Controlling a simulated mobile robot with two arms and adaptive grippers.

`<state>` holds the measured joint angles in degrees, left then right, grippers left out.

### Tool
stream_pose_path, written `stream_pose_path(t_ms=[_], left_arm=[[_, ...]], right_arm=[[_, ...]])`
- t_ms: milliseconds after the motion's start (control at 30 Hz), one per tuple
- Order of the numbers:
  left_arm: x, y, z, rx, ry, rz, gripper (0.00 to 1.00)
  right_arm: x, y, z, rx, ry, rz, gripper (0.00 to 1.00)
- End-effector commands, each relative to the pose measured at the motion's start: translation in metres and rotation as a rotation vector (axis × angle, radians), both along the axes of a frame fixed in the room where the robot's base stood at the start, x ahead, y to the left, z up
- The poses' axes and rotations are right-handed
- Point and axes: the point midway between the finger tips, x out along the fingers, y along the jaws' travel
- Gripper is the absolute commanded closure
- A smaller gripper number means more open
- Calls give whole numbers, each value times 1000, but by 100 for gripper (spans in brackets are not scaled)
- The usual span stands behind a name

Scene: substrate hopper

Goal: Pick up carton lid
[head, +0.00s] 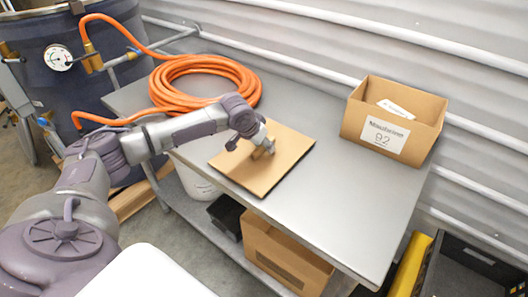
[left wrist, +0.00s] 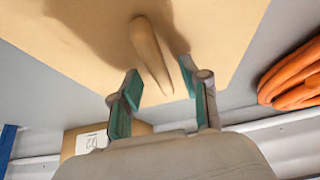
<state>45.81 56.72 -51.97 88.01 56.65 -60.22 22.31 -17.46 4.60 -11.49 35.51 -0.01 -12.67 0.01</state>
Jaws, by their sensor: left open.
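The carton lid (head: 283,172) is a flat, square tan board lying on the grey metal table. In the left wrist view the lid (left wrist: 215,35) fills the upper part, with a tan peg-like handle (left wrist: 150,55) standing up from it. My left gripper (head: 265,146) is over the middle of the lid in the head view. In the left wrist view its green-padded fingers (left wrist: 160,74) are open, one on each side of the handle's end, with gaps visible. The gripper hides the handle in the head view. My right gripper is not in view.
A coiled orange hose (head: 245,84) lies at the back left, behind my arm. The table (head: 340,215) is bare right of the lid. A cardboard box (head: 285,258) sits on the lower shelf.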

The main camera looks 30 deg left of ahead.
Motion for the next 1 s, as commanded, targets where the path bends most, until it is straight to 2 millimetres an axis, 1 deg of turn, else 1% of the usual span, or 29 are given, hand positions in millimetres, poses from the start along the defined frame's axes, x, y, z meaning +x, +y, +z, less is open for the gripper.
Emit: stream_pose_path(t_ms=[667,967,1000], left_arm=[[-1,1,-4,1,2,0,54],[0,1,-5,1,1,0,54],[0,0,-5,1,1,0,59]], right_arm=[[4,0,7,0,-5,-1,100],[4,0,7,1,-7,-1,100],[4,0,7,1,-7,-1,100]])
